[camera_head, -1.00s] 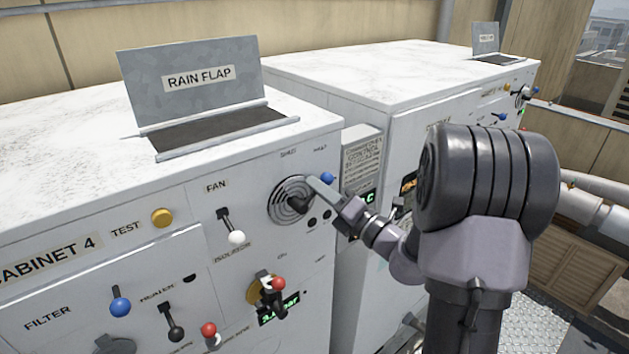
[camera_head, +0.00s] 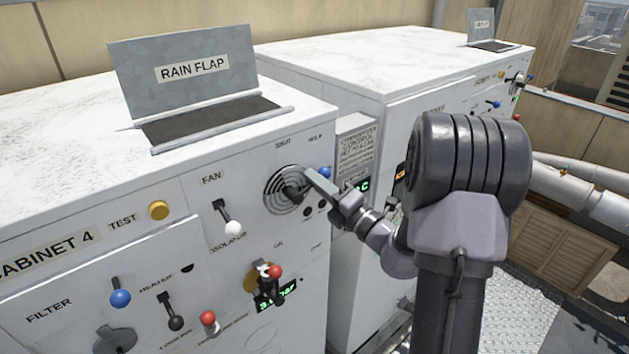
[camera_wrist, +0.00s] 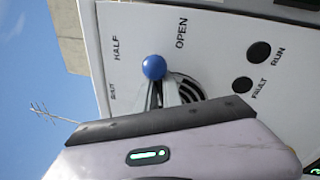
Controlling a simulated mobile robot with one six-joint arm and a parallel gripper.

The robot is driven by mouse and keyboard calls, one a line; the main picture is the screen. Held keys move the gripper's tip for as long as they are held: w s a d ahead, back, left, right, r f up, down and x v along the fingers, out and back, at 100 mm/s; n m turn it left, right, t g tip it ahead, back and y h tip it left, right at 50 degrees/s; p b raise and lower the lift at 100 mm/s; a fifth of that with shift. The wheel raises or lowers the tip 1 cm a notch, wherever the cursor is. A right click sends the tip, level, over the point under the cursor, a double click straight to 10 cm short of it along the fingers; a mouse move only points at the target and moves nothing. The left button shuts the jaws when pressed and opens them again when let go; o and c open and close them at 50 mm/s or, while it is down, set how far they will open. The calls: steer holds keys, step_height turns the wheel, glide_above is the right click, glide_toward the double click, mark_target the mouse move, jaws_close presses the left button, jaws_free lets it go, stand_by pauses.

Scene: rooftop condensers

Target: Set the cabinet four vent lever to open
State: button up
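The cabinet four vent lever has a blue ball knob (camera_head: 324,173), beside the round slatted vent (camera_head: 273,200) at the right end of the cabinet 4 (camera_head: 45,255) front. In the wrist view, the blue knob (camera_wrist: 154,67) is between the HALF and OPEN labels; I cannot tell its exact setting. The OPEN label (camera_wrist: 181,33) reads sideways there. My gripper (camera_head: 309,174) is at the vent, just below and left of the knob. In the wrist view, its pale fingers (camera_wrist: 168,94) reach up to the knob's base. Whether they grip the lever is unclear; the lever's arm is mostly hidden.
The fan lever with a white knob (camera_head: 233,229) and a red-knobbed handle (camera_head: 275,272) are close by on the same panel. The raised rain flap (camera_head: 185,75) stands on top. A second cabinet (camera_head: 420,60) stands to the right, with a small control box (camera_head: 355,150) between.

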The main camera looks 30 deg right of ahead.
steer(key=o, duration=0.5)
steer(key=shift+d+r, duration=0.15)
steer(key=shift+d, duration=0.1)
steer(key=shift+o, duration=0.2)
steer(key=shift+d, duration=0.15)
steer(key=shift+s+f, duration=0.2)
steer(key=b+v, duration=0.6)
steer(key=v, duration=1.1)
steer(key=shift+r, duration=0.2)
